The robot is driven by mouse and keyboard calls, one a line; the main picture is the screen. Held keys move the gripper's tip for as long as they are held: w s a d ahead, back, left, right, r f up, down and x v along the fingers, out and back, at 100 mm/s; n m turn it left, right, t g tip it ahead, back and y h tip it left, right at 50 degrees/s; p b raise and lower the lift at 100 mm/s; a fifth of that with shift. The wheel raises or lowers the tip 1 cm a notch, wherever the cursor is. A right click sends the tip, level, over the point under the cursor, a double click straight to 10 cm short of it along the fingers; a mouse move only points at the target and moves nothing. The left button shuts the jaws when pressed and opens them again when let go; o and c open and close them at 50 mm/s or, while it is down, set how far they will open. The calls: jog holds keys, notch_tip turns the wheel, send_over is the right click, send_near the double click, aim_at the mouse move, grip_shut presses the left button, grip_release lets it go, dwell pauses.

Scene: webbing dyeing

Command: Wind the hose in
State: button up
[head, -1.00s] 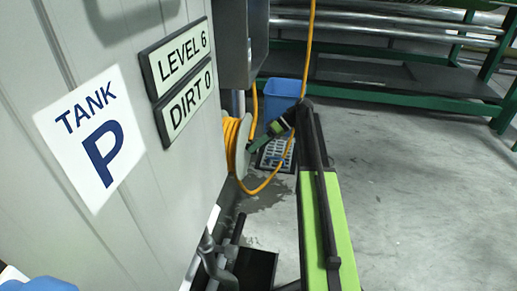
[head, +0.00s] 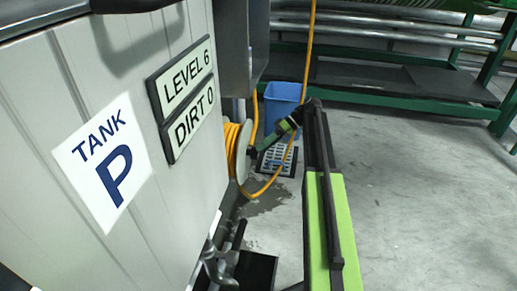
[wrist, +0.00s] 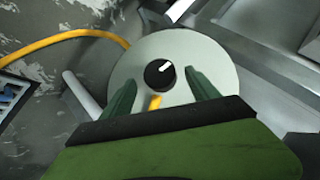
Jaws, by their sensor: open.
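The hose reel is at the side of tank P, with yellow hose (head: 231,150) wound on it and a pale round end disc (head: 243,152). In the wrist view the disc (wrist: 190,58) faces me, with a black knob (wrist: 160,74) with a white mark at its middle. My gripper (wrist: 162,80) is open, its two green fingers either side of the knob in the picture; I cannot tell whether they touch it. In the head view my gripper (head: 256,148) is close to the disc. A loose length of hose (head: 268,184) hangs in a loop below the reel and runs upward.
The grey tank (head: 45,110) fills the left, with signs reading LEVEL 6 (head: 187,79) and DIRT 0 (head: 192,129). A blue bin (head: 281,103) stands behind a floor grate (head: 277,161). A green rack (head: 400,95) is at the back. The floor at right is clear.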

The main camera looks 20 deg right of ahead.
jog(key=p+v, duration=0.6)
jog(key=v, duration=0.7)
jog(key=shift+p, duration=0.3)
jog(key=shift+s+r, duration=0.1)
